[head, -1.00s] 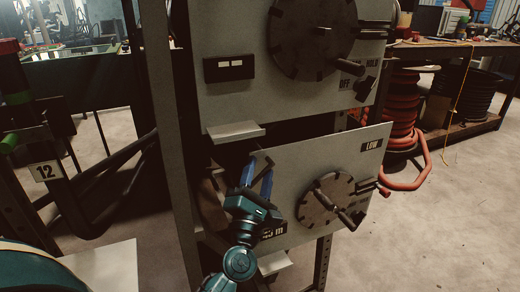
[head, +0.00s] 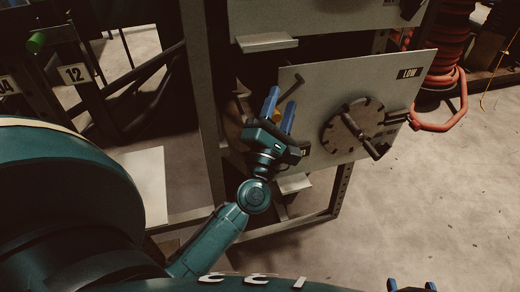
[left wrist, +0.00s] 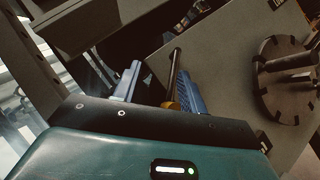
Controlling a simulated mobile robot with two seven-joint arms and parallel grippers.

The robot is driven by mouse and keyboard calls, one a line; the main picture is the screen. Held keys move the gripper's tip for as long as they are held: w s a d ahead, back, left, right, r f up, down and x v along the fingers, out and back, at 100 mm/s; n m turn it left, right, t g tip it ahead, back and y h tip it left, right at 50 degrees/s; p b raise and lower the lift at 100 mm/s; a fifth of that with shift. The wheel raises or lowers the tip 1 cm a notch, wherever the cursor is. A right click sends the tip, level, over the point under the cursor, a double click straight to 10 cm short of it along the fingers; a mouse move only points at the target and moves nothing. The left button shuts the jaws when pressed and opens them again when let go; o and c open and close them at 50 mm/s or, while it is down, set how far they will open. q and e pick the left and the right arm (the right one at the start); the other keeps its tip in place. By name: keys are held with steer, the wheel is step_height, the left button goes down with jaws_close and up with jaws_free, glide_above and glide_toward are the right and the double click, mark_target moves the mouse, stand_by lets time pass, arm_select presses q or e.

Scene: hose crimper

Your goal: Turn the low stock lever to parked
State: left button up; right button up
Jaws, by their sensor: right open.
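The low panel (head: 310,80) is a tilted grey plate with a LOW label (head: 409,73). A thin dark lever (head: 291,87) with a short crossbar end sticks out at its left edge; I take it for the stock lever. In the left wrist view the lever (left wrist: 175,68) rises between the two blue fingers, nearer the right one, with a brass-coloured part at its base. My left gripper (head: 279,108) is open at the lever; contact cannot be told. My right gripper (head: 411,286) is open, only its blue fingertips showing at the bottom edge.
A round notched dial (head: 353,128) with a handle sits right of the lever, also in the left wrist view (left wrist: 285,85). A ledge (head: 267,41) juts out above. A frame post (head: 205,100) stands left.

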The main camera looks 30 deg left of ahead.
arm_select(q)
steer(key=s+a+r+b+v, duration=0.1)
steer(key=b+v, duration=0.3)
steer(key=v, duration=0.6)
steer(key=shift+s, duration=0.25)
stand_by(0.4)
steer(key=shift+f, duration=0.1)
stand_by(0.3)
